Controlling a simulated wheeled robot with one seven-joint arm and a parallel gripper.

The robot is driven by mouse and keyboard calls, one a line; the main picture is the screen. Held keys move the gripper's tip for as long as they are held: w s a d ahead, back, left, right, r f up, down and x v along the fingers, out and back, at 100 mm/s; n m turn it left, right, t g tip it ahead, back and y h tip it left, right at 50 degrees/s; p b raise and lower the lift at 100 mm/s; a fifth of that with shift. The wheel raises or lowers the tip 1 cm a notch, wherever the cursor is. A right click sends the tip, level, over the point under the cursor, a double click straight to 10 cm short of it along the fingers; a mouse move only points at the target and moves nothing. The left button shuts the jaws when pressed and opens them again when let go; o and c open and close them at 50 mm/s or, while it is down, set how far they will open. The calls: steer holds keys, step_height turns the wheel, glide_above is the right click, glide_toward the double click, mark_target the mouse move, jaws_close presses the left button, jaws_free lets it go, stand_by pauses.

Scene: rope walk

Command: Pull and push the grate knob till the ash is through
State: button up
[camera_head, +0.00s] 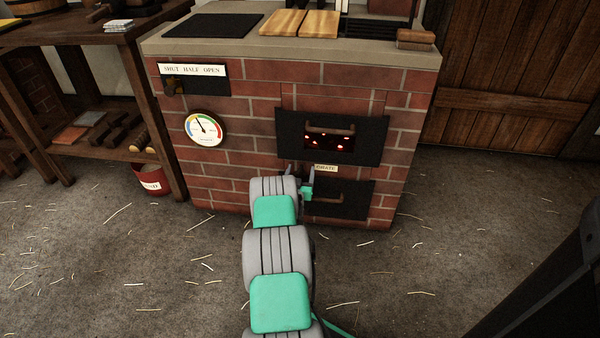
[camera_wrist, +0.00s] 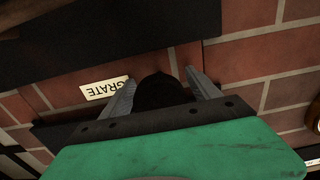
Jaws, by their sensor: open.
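The grate knob (camera_wrist: 161,92) is a dark round knob on the brick stove front, seen in the wrist view beside the cream GRATE label (camera_wrist: 104,88). My gripper (camera_wrist: 160,77) is open, with one finger on each side of the knob; whether either finger touches it I cannot tell. In the head view my gripper (camera_head: 301,174) is at the stove front, left of the GRATE label (camera_head: 325,168), and my arm hides the knob there. The firebox door (camera_head: 365,137) above shows glowing embers (camera_head: 330,142) in its opening. No ash can be made out.
A lower dark door (camera_head: 350,198) with a handle is right of my gripper. A round gauge (camera_head: 205,129) and a SHUT HALF OPEN plate (camera_head: 193,70) are at left on the brick stove (camera_head: 240,100). A red bucket (camera_head: 152,180) stands by the wooden shelf. The floor in front is open, with scattered fibres.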

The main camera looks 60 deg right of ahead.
steer(key=p+v, duration=0.2)
steer(key=v, duration=0.5)
steer(key=shift+s+a, duration=0.2)
steer(key=shift+a, duration=0.2)
